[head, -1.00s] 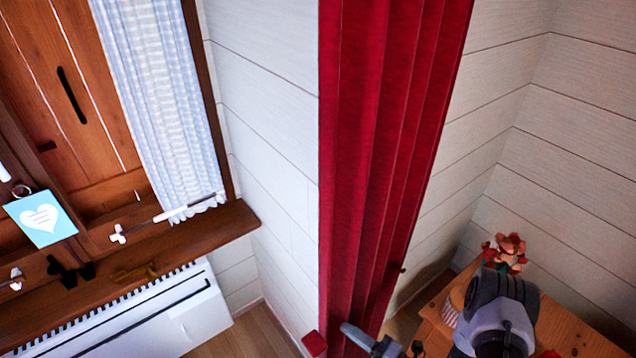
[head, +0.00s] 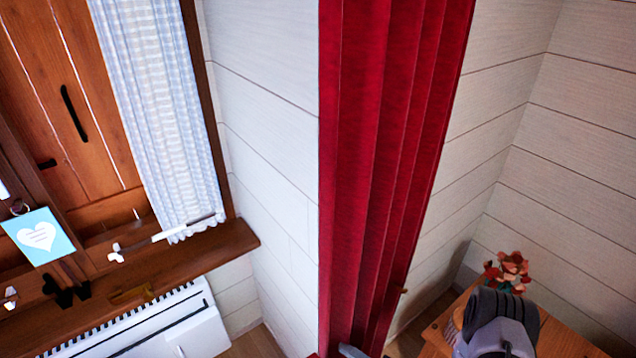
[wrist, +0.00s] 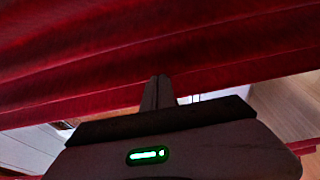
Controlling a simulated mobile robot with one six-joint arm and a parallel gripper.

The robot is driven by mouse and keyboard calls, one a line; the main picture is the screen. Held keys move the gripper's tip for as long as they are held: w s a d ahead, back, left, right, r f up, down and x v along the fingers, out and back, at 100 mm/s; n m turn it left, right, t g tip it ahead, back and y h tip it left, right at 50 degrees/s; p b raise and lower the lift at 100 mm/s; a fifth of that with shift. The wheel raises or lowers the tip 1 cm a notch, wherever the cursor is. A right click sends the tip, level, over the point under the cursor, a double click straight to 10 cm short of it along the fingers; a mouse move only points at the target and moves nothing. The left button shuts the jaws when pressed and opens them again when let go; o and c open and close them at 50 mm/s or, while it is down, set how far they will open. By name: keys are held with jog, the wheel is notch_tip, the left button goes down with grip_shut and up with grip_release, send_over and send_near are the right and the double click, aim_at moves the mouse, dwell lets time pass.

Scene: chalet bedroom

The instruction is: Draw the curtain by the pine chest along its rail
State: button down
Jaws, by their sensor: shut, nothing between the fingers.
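The red curtain (head: 385,150) hangs in vertical folds in the middle of the head view; its rail is out of view. The pine chest (head: 437,333) is partly visible at the bottom right, behind my arm. In the wrist view, the red curtain (wrist: 110,50) fills the upper part as broad folds. My gripper (wrist: 158,82) has its fingers together, pointing at the curtain, with no cloth visibly pinched between them. Whether the fingertips touch the cloth I cannot tell. In the head view only a grey bit of the gripper (head: 350,351) shows at the bottom edge, by the curtain.
Orange-red flowers (head: 508,270) stand on the chest, close to my arm. At left are a wooden window sill (head: 225,243), a blue-white checked curtain (head: 165,120), a blue heart card (head: 38,236) and a white heater (head: 190,325). Pale board walls stand on both sides of the red curtain.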

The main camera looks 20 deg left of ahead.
jog(key=s+a+p, duration=0.2)
jog(key=s+a, duration=0.5)
jog(key=s, duration=0.2)
jog(key=shift+s+a+p, duration=0.2)
jog(key=shift+s+p, duration=0.05)
jog(key=shift+p, duration=0.1)
dwell(0.5)
jog(key=shift+s, duration=0.1)
